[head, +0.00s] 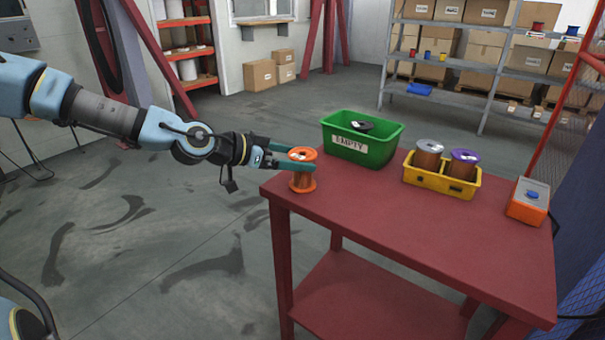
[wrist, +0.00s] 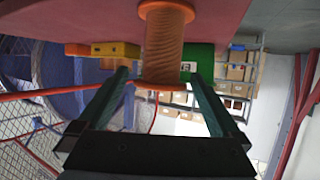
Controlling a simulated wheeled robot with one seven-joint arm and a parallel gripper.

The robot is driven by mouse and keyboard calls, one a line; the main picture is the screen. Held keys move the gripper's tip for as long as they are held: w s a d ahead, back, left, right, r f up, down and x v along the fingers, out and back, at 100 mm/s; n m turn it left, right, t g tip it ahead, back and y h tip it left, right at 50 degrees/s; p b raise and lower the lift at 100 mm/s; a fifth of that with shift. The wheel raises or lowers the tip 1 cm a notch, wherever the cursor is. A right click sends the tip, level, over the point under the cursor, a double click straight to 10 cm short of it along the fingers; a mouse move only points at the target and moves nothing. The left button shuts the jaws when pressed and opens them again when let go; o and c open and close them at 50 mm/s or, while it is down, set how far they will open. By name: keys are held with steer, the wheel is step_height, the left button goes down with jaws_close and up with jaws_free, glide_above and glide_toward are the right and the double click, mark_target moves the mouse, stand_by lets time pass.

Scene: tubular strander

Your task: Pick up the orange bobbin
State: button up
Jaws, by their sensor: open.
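The orange bobbin (head: 302,170) stands upright near the left corner of the red table (head: 420,222). It has orange flanges and a copper-coloured winding. My gripper (head: 297,159) is level with the bobbin's upper part, reaching in from the left, with its green fingers apart.
A green bin (head: 362,138) labelled EMPTY, holding a dark spool, stands behind the bobbin. A yellow tray (head: 440,180) holds two bobbins, one with a purple top. An orange box with a blue button (head: 528,201) is at the right. The table's front middle is clear.

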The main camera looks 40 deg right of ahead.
steer(key=p+x, duration=0.1)
steer(key=x, duration=0.3)
steer(key=shift+d+f+p, duration=0.15)
steer(key=shift+d+p, duration=0.1)
steer(key=shift+p, duration=0.1)
steer(key=shift+d+f, duration=0.3)
steer(key=shift+d, duration=0.05)
steer(key=c, duration=1.5)
